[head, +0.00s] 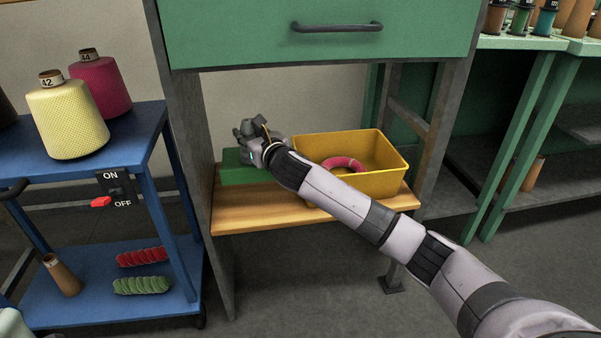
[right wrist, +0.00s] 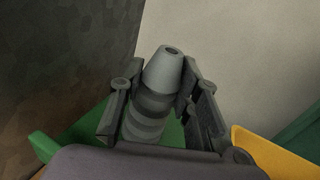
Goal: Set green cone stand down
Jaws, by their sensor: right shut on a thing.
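The green cone stand has a flat green base (head: 238,170) and a grey tapered post (right wrist: 164,75). In the head view the base is at the left end of the wooden shelf (head: 290,214); I cannot tell whether it rests on the shelf or is just above it. My right gripper (head: 252,138) is shut on the post, with a finger on each side of it in the right wrist view (right wrist: 160,108). The post's top sticks out between the fingers. My right arm hides part of the base. My left gripper is not in view.
A yellow bin (head: 390,180) holding a pink ring (head: 341,162) stands close to the right of the stand. A green drawer (head: 320,50) hangs above the shelf. A grey upright (head: 190,150) bounds the left side. A blue cart (head: 160,150) with yarn cones stands further left.

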